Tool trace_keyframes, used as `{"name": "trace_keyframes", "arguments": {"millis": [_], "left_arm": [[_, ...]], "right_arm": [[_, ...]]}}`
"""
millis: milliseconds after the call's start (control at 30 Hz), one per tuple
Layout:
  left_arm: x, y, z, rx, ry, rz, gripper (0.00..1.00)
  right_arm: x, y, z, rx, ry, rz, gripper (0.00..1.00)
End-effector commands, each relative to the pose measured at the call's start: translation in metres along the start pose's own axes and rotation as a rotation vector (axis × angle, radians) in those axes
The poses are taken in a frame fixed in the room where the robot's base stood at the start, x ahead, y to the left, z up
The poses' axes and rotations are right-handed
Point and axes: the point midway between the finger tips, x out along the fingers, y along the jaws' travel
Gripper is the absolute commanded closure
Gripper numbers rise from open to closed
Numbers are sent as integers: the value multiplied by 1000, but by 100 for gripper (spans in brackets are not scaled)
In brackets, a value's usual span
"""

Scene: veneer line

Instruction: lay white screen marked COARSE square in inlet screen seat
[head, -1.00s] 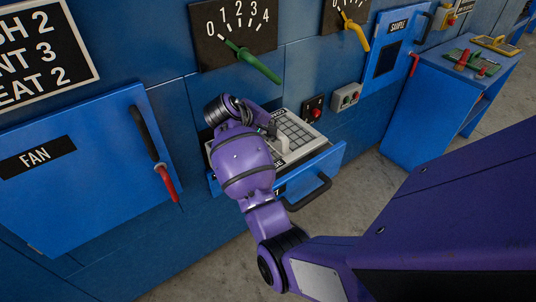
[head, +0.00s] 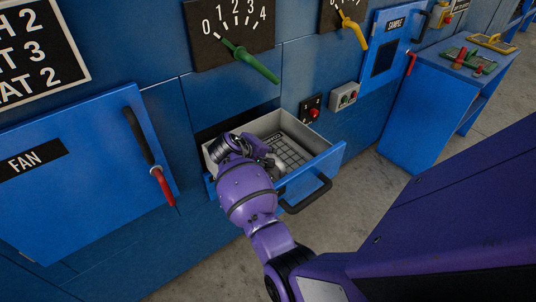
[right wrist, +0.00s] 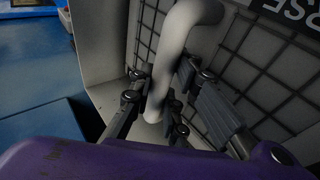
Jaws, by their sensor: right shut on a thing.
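The white screen (head: 292,151) with a black grid lies low inside the open blue drawer (head: 315,166), between its pale walls. Its dark label shows at the far edge; in the right wrist view the label ends in "RSE". My right gripper (head: 268,164) reaches down into the drawer and is shut on the screen's white handle (right wrist: 185,38), seen between the fingers in the right wrist view (right wrist: 172,108). My forearm and wrist hide the screen's left part, so I cannot tell whether it sits square or flat. My left gripper is not in view.
The drawer's black handle (head: 306,194) sticks out at the front. The FAN door (head: 85,180) with a red-tipped handle is at left. A green lever (head: 250,63) hangs above the drawer; a button box (head: 311,109) is at right. A blue bench (head: 430,110) stands farther right.

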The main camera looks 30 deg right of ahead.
Motion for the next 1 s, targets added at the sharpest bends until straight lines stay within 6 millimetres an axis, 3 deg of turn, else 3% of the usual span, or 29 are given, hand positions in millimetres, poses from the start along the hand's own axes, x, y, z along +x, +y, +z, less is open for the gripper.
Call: {"name": "trace_keyframes", "arguments": {"millis": [100, 133, 267, 667, 767, 1000], "left_arm": [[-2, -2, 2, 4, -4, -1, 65], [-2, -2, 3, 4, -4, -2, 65], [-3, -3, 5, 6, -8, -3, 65], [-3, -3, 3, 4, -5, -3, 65], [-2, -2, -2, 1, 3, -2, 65], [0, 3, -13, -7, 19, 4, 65]], "right_arm": [[0, 0, -1, 1, 2, 2, 100], [1, -1, 0, 0, 0, 0, 83], [1, -1, 0, 1, 0, 0, 66], [-5, 1, -1, 1, 1, 0, 65], [-19, 1, -1, 2, 3, 0, 65], [-72, 1, -2, 3, 6, -1, 65]]}}
